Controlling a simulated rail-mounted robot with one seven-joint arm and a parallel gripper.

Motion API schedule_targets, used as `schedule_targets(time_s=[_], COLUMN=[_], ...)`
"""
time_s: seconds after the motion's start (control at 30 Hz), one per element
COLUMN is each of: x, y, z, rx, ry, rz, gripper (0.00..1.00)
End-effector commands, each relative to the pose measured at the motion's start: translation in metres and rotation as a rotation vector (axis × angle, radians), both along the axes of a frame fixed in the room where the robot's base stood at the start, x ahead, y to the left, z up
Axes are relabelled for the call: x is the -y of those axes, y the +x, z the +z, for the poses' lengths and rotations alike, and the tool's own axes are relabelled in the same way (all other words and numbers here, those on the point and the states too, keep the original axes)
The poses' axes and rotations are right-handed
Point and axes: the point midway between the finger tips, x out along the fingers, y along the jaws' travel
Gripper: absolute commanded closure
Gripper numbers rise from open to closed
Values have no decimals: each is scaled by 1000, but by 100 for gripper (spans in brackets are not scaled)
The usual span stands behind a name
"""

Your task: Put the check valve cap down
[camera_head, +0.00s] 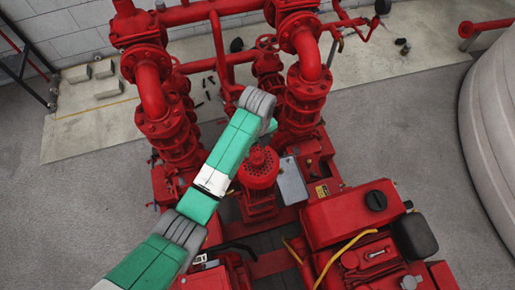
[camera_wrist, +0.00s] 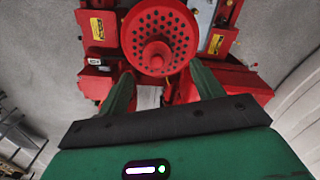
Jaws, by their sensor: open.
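My gripper (camera_wrist: 163,72) shows in the wrist view as two green fingers spread apart, with nothing clearly held between them. Beyond the fingertips is a round red perforated cover (camera_wrist: 160,22) with a small red stepped knob (camera_wrist: 157,56) at its middle. I cannot tell whether this knob is the check valve cap or a fixed part. The perforated cover also shows on the small red pump motor (camera_head: 258,167) in the head view. There, my green arm reaches up over the pumpset and its bent wrist hides the gripper. No other part is clearly the check valve cap.
Tall red valve stacks (camera_head: 172,135) stand left and right of the arm. A red engine block with a fuel tank (camera_head: 350,212) fills the lower right. A large pale tank (camera_head: 490,120) stands at the right edge. Grey floor (camera_head: 400,150) is clear between them.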

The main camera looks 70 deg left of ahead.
Motion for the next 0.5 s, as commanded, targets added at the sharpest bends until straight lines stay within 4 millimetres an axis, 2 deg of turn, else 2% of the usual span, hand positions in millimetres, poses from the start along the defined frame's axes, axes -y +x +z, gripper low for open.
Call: schedule_targets(time_s=[0.1, 0.2, 0.33, 0.5], x=[-1, -1, 0, 0], y=[1, 0, 0, 0], z=[29, 45, 57, 59], rx=[2, 2, 1, 0], ry=[3, 1, 0, 0], rz=[0, 1, 1, 1], gripper=[34, 34, 34, 34])
